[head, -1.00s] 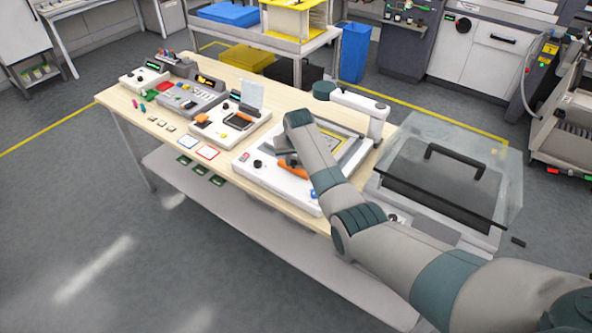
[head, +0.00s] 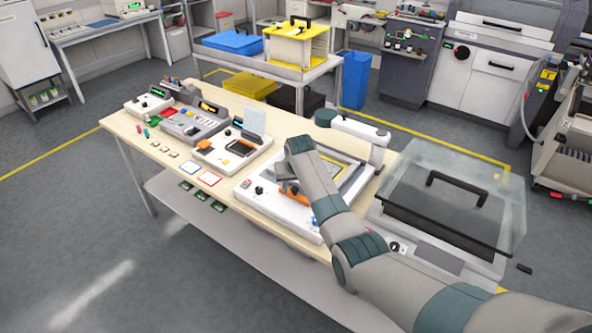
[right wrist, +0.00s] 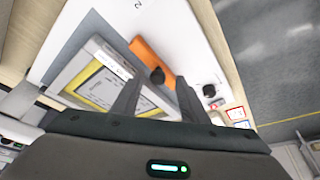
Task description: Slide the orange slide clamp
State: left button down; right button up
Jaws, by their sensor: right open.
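The orange slide clamp (head: 296,196) sits on a white flat device (head: 262,205) on the bench, partly hidden by my right arm in the head view. In the right wrist view the orange slide clamp (right wrist: 148,60) is a long bar with a black knob (right wrist: 157,75) near its lower end. My right gripper (right wrist: 157,92) is open, its two dark fingers apart, with the knob lying between and just beyond the fingertips. In the head view my right gripper (head: 285,180) is over the device beside the clamp, largely covered by the wrist. I cannot tell whether it touches. My left gripper is not in view.
A white arm-like fixture (head: 355,127) rises behind the device. Other small instruments (head: 190,122) and coloured cards (head: 207,178) fill the bench's left part.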

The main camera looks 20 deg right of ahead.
jog(key=shift+s+a+r, duration=0.1)
jog(key=shift+s+r, duration=0.15)
jog(key=shift+r, duration=0.4)
jog(key=b+v, duration=0.3)
jog(key=v, duration=1.2)
jog(key=shift+b, duration=0.35)
jog(key=shift+s, duration=0.15)
